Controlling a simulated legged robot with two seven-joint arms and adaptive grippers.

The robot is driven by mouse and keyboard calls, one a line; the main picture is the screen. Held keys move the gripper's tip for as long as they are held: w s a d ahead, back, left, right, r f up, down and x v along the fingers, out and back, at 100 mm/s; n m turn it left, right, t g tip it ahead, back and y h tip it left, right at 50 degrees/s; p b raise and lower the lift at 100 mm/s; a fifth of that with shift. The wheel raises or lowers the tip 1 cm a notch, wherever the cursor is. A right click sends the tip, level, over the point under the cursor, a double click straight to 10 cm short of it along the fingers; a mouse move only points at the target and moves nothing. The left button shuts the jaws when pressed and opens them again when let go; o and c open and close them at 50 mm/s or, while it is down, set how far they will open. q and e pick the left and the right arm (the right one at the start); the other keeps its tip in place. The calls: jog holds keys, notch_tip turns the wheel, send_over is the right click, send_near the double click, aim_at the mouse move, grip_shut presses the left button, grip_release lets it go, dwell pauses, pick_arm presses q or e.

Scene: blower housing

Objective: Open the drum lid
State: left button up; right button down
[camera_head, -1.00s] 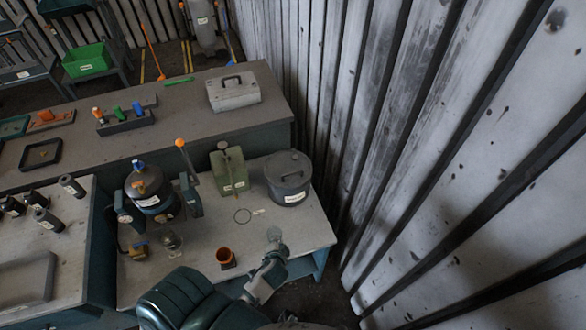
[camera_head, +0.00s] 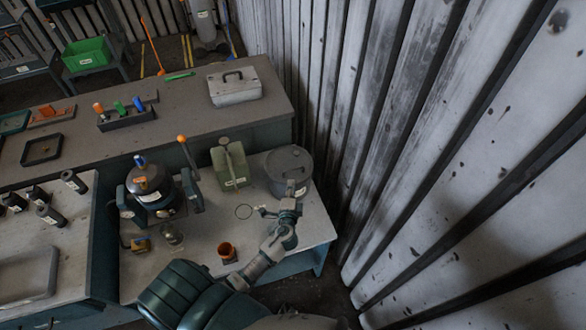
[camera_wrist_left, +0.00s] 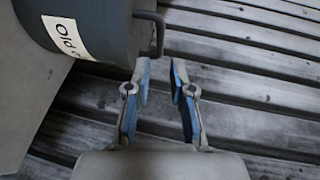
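The dark grey drum (camera_head: 287,178) stands at the back right of the work table, with its round lid (camera_head: 289,160) on and a handle across the top. My left gripper (camera_head: 290,190) is in front of the drum and overlaps its lower front in the head view. In the left wrist view, the drum (camera_wrist_left: 95,25) fills the top left, with a white label and a bent handle-like bar (camera_wrist_left: 157,32) at its edge. The left gripper (camera_wrist_left: 160,75) is open and empty, its fingertips just below that bar. My right gripper is not in view.
A green can (camera_head: 229,165) stands left of the drum. A dark pot with a blue knob (camera_head: 150,182) is further left. An orange cup (camera_head: 227,252) stands near the front. A ribbed metal wall (camera_head: 400,160) rises close on the right.

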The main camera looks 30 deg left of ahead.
aim_at(293, 169)
pick_arm(q)
jog(key=x, duration=1)
grip_shut()
